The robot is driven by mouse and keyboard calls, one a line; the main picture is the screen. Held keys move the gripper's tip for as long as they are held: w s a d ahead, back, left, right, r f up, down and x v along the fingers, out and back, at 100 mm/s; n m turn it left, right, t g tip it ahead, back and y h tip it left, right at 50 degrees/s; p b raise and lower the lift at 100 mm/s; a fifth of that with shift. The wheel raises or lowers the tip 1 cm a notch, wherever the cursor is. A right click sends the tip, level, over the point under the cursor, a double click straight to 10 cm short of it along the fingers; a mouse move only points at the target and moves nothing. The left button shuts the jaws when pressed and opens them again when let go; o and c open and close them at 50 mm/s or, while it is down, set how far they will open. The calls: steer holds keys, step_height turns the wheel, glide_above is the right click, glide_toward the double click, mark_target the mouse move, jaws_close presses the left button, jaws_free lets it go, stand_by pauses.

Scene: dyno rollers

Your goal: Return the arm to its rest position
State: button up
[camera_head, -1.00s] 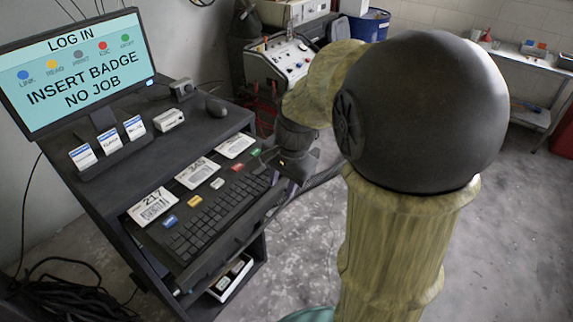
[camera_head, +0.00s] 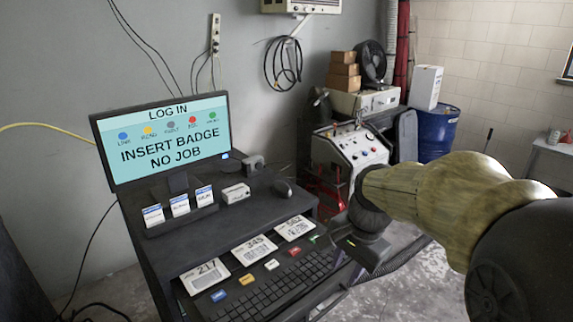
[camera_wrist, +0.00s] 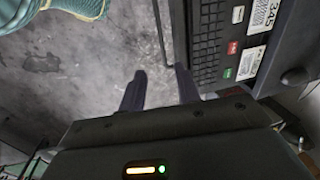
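My arm (camera_head: 440,195), in a yellowish sleeve with dark joints, reaches in from the right in the head view. My gripper's dark body, with a small green light, hangs just right of the console's keyboard; its fingers are hard to make out there. In the wrist view my gripper (camera_wrist: 160,80) has its two dark fingers apart with nothing between them. Bare concrete floor shows beyond them, and the keyboard (camera_wrist: 208,45) lies just to their right.
A control cabinet (camera_head: 350,150) and blue barrel (camera_head: 435,132) stand behind.

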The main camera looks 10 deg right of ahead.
steer(key=s+f+n, duration=0.3)
steer(key=f+n, duration=0.2)
steer(key=f, duration=0.1)
steer(key=s+a+f+n+h, duration=0.1)
steer(key=s+f+n, duration=0.3)
steer(key=f+n, duration=0.1)
steer(key=shift+a+f+n+t, duration=0.3)
steer(key=shift+f+t, duration=0.1)
steer(key=shift+f, duration=0.2)
